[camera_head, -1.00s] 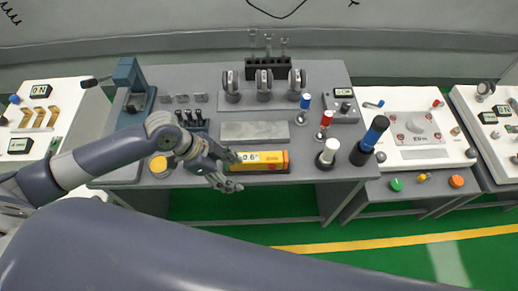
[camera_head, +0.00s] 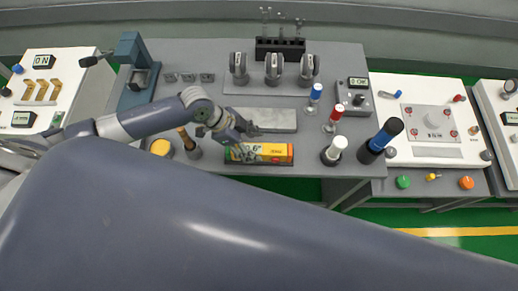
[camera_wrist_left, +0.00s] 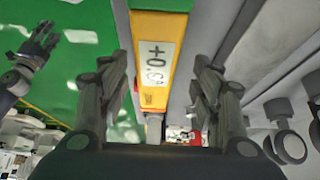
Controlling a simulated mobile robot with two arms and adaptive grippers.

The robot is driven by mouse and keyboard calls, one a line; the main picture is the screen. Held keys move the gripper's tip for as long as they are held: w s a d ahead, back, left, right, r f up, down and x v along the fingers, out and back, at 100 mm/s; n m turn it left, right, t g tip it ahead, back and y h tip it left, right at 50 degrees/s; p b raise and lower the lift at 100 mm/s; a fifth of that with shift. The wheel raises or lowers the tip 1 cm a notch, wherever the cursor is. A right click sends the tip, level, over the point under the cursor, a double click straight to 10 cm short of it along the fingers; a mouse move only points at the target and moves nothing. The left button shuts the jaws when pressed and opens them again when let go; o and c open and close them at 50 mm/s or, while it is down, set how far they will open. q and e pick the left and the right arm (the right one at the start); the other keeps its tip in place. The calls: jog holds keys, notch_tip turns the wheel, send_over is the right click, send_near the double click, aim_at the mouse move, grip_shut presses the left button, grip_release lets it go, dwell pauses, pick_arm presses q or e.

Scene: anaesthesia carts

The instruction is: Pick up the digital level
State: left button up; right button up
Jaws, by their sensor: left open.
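The digital level (camera_head: 275,154) is a yellow-orange bar with a pale angle display, lying near the front edge of the grey workbench. In the left wrist view the level (camera_wrist_left: 144,97) runs lengthwise between the two fingers, its display showing. My left gripper (camera_head: 247,141) is open at the level's left part and hides some of its top in the head view. In the left wrist view the left gripper (camera_wrist_left: 157,65) has a finger on each side of the level, with no clear grip on it. My right gripper (camera_wrist_left: 40,45) shows small at the upper left, fingers apart, over the green floor.
A flat grey plate (camera_head: 270,119) lies just behind the level. White (camera_head: 334,150), red (camera_head: 335,116) and blue-black (camera_head: 382,139) handled tools stand to the right. A yellow-topped round piece (camera_head: 160,147) is at the left. My large arm link crosses the foreground.

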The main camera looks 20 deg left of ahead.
aim_at(257, 149)
pick_arm(q)
jog(key=x, duration=0.3)
jog(key=shift+s+d+p, duration=0.2)
jog(key=shift+d+p, duration=0.2)
jog(key=shift+d+f, duration=0.15)
jog(key=shift+f, duration=0.15)
jog(key=shift+c, duration=0.5)
jog(key=c, duration=1.2)
pick_arm(e)
jog(key=shift+w+d+r, duration=0.2)
jog(key=shift+w+r, duration=0.5)
jog(key=shift+w, duration=0.05)
pick_arm(q)
jog(key=shift+w, duration=0.1)
pick_arm(e)
jog(key=shift+w, duration=0.15)
